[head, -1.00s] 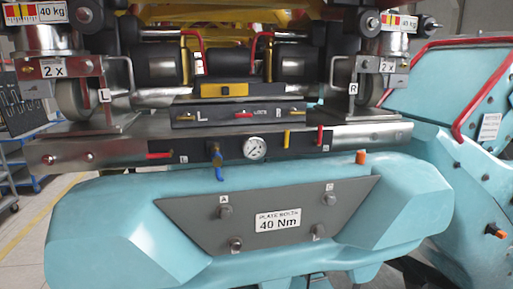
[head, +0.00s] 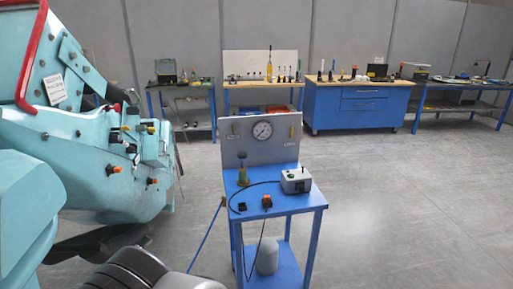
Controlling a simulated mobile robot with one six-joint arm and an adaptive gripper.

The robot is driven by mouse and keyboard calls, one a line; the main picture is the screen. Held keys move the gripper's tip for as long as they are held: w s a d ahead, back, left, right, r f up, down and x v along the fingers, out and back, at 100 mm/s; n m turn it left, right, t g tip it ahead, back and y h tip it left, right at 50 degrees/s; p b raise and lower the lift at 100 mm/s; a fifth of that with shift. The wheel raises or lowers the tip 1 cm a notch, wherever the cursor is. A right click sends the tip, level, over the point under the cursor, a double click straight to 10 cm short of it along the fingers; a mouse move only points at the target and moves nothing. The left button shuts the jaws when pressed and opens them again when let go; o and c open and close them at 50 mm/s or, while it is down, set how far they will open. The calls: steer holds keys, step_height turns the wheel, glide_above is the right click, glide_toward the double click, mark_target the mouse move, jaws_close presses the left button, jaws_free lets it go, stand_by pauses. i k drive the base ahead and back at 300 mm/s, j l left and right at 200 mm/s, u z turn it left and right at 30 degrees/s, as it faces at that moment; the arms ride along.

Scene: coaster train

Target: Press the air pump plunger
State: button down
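A blue cart (head: 235,205) stands at the centre of the head view, with a grey back panel carrying a round gauge (head: 262,130). On its top, near the panel, is a small upright piece with a dark knob (head: 243,176), possibly the air pump plunger. A grey box with a dark top part (head: 295,181) sits on the right of the cart top. I cannot tell for sure which part is the plunger. A black hose curves across the cart top. My gripper is not in view.
The turquoise train body (head: 95,150) with orange and red knobs fills the left side. Blue workbenches (head: 358,106) with tools line the back wall. A grey cylinder (head: 267,257) stands on the cart's lower shelf. The floor (head: 410,215) to the right is clear.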

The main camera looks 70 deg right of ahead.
mark_target(242, 155)
steer(key=i+l+z, duration=0.15)
steer(key=z, duration=0.25)
steer(key=i+l+z, duration=0.2)
steer(key=z, duration=0.25)
steer(key=i+z, duration=0.25)
steer(key=z, duration=0.15)
steer(key=i+z, duration=0.2)
steer(key=z, duration=0.25)
steer(key=i+z, duration=0.25)
steer(key=z, duration=0.15)
steer(key=i+j+z, duration=0.1)
steer(key=i+j, duration=0.25)
steer(key=i, duration=0.15)
steer(key=i+j, duration=0.45)
steer(key=i+l+z, duration=0.05)
